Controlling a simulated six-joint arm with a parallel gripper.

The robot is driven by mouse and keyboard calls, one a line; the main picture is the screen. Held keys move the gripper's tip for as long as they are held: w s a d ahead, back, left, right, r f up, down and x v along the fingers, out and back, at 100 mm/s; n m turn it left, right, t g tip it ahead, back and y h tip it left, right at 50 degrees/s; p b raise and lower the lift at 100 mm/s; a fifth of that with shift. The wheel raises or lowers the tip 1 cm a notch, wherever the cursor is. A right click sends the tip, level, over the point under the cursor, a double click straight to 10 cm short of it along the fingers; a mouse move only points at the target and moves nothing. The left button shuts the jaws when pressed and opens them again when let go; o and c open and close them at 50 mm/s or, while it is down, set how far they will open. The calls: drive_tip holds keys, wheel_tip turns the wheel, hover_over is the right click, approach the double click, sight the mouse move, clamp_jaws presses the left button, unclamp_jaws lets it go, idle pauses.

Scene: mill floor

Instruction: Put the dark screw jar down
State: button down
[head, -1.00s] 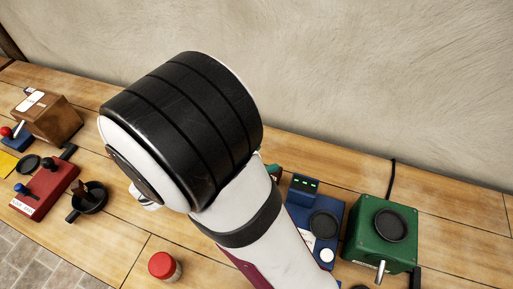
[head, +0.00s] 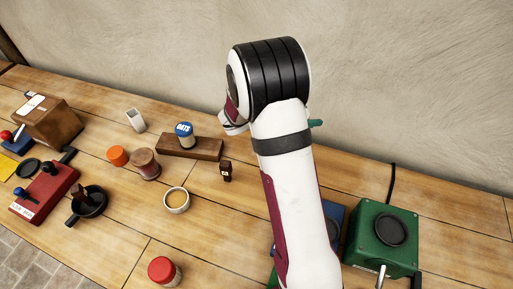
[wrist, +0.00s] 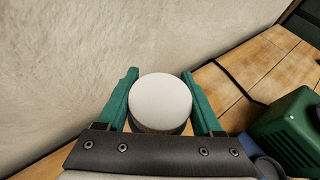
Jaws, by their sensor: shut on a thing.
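My gripper (wrist: 160,74) is shut on the dark screw jar (wrist: 160,128) in the wrist view. The jar shows a pale, round end toward the camera and a narrow band of darker side below it. One teal finger lies on each side of it. In the head view my arm hides the jar, and only a green finger tip (head: 316,123) shows at the arm's right. The gripper is above the back part of the bench, near the wall. The gap between jar and bench cannot be judged.
A wooden board (head: 205,149) bears an oats jar (head: 185,136). Near it are a brown jar (head: 145,165), a small dark bottle (head: 226,172) and a bowl (head: 176,200). A green machine (head: 385,235) stands right. The bench behind it, by the cable (head: 393,178), is clear.

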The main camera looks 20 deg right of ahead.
wheel_tip(320, 180, down, 2)
drive_tip(key=shift+f, duration=0.2)
drive_tip(key=w+a+f, duration=0.2)
drive_tip(key=w, duration=0.1)
drive_tip(key=w+a+f, duration=0.2)
drive_tip(key=w+a, duration=0.1)
drive_tip(key=w+a+f, duration=0.2)
drive_tip(key=f, duration=0.1)
drive_tip(key=shift+w+a, duration=0.2)
drive_tip(key=shift+w, duration=0.2)
drive_tip(key=shift+f, duration=2)
drive_tip(key=shift+c, duration=0.2)
unclamp_jaws()
drive_tip(key=shift+f, duration=0.15)
